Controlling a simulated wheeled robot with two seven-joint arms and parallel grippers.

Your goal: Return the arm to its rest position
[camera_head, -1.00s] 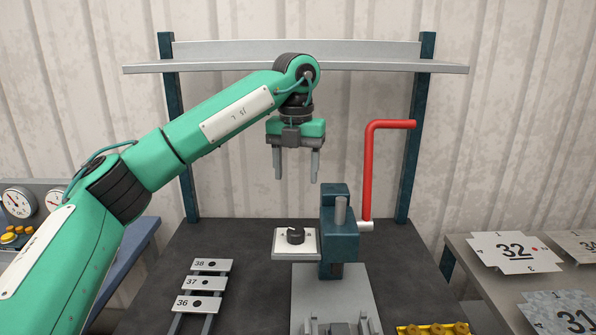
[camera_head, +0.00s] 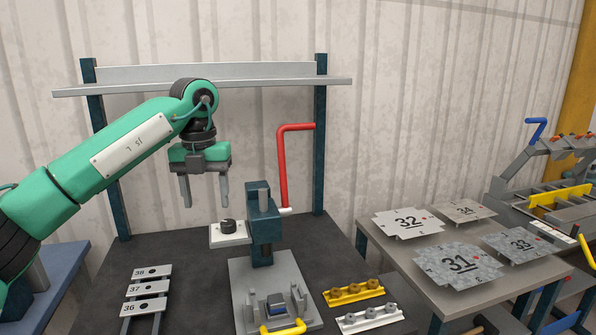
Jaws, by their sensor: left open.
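My left arm comes in from the left, green with dark joints, raised over the dark bench. Its left gripper (camera_head: 205,190) points down with its two grey fingers apart and nothing between them. It hangs above and a little left of the panel bender (camera_head: 263,230), a dark teal post on a grey base plate. The bender's red crank handle (camera_head: 283,165) stands upright behind it, to the right of the gripper. A black knob on a white plate (camera_head: 230,232) sits at the post's left side, below the fingers. My right gripper does not show.
A rack with plates 36, 37 and 38 (camera_head: 147,288) stands at the left. Yellow (camera_head: 353,291) and grey (camera_head: 368,319) holders lie on the right. A side table (camera_head: 400,270) carries numbered sheet blanks. A shelf (camera_head: 200,87) spans behind the gripper. Another machine (camera_head: 560,170) stands far right.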

